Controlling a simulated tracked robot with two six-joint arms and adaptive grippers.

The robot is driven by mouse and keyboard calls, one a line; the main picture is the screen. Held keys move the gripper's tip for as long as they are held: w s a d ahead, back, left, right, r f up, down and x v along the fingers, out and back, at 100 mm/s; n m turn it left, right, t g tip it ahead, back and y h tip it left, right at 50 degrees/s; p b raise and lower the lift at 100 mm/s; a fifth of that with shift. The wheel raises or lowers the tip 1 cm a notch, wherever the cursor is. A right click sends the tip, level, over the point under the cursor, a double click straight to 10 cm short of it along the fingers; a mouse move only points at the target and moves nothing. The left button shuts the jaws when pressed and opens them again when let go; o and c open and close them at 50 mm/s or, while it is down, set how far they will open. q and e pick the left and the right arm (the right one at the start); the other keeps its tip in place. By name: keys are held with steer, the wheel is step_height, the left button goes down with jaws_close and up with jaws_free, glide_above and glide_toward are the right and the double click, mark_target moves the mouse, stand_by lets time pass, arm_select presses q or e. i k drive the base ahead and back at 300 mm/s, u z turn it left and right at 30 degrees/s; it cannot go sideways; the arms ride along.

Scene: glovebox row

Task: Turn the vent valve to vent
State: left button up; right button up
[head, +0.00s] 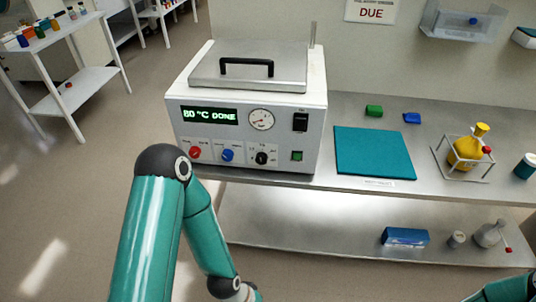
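A white oven-like unit (246,150) stands on the steel bench. Its green display (209,116) reads "80 °C DONE". On its front panel are a red knob (195,152), a blue knob (227,155) and a black knob (261,158) with small labels. The labels are too small to read, so I cannot tell which knob is the vent valve or how it is set. A round dial gauge (261,119) sits above the black knob. My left arm is in front of the unit, below the knobs. Both grippers are out of view.
A yellow flask (467,150) stands in a wire frame. A lower shelf (320,225) holds a blue box (405,237).

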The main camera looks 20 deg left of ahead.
mark_target(227, 155)
steer(key=z, duration=0.25)
steer(key=k, duration=1)
steer(key=u, duration=1.1)
steer(key=i, duration=0.75)
steer(key=u, duration=0.15)
